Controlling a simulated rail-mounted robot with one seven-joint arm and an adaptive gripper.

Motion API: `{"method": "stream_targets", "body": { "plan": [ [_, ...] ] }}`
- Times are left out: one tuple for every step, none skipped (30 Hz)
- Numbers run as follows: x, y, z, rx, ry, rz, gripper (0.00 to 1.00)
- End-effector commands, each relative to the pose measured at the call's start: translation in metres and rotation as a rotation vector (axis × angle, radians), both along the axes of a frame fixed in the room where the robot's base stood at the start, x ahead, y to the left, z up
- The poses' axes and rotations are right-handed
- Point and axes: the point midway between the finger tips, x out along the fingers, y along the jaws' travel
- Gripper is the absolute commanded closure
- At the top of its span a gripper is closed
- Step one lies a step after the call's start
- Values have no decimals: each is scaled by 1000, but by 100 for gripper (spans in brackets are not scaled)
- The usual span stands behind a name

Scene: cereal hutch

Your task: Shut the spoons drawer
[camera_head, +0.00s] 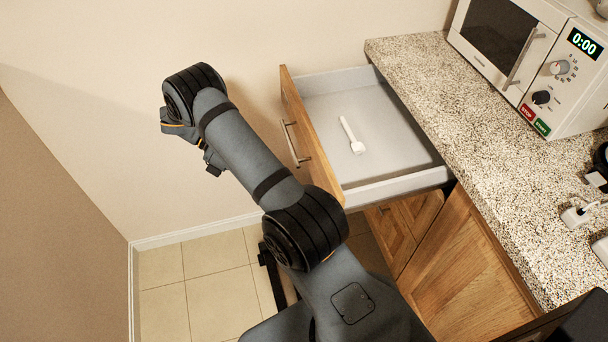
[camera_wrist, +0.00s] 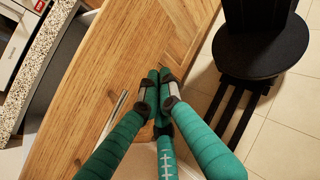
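The spoons drawer stands pulled out from under the counter, its wooden front (camera_head: 308,140) facing left and its grey tray (camera_head: 375,110) open to view. A white spoon (camera_head: 351,136) lies inside. A metal bar handle (camera_head: 291,145) is on the front; it also shows in the wrist view (camera_wrist: 113,115). My gripper (camera_wrist: 158,88) has its teal fingers drawn together at the tips, with nothing seen between them, before the wooden front. I cannot tell whether they touch it. In the head view my wrist is left of the drawer, and the fingertips are not clearly seen.
A speckled counter (camera_head: 440,105) runs above the drawer and carries a white microwave (camera_head: 550,60) and a white plug (camera_head: 575,217). Wooden cabinet doors (camera_head: 465,255) are below. Tiled floor (camera_head: 215,285) is clear on the left, beside the wall.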

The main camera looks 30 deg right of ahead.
Motion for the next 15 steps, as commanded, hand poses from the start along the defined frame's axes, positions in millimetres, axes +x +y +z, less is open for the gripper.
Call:
{"method": "stream_targets", "body": {
  "plan": [
    [2, 13, -9, -85, 73, 131, 100],
    [6, 18, -8, -136, 106, 203, 100],
    [10, 27, -7, -200, 142, 287, 100],
    [13, 33, -6, -243, 164, 343, 100],
    [17, 40, -6, -284, 180, 392, 100],
    [20, 48, -5, -330, 197, 448, 100],
    [23, 54, -5, -361, 204, 484, 100],
    [25, 58, -4, -385, 211, 515, 100],
    [28, 64, -4, -412, 216, 546, 100],
    [29, 67, -3, -428, 218, 564, 100],
    [29, 69, -3, -439, 221, 577, 100],
    [30, 69, -2, -450, 222, 590, 100],
    [31, 68, -1, -454, 224, 594, 100],
    [30, 66, 0, -456, 224, 597, 100],
    [30, 62, 1, -457, 225, 597, 100]
  ]
}}
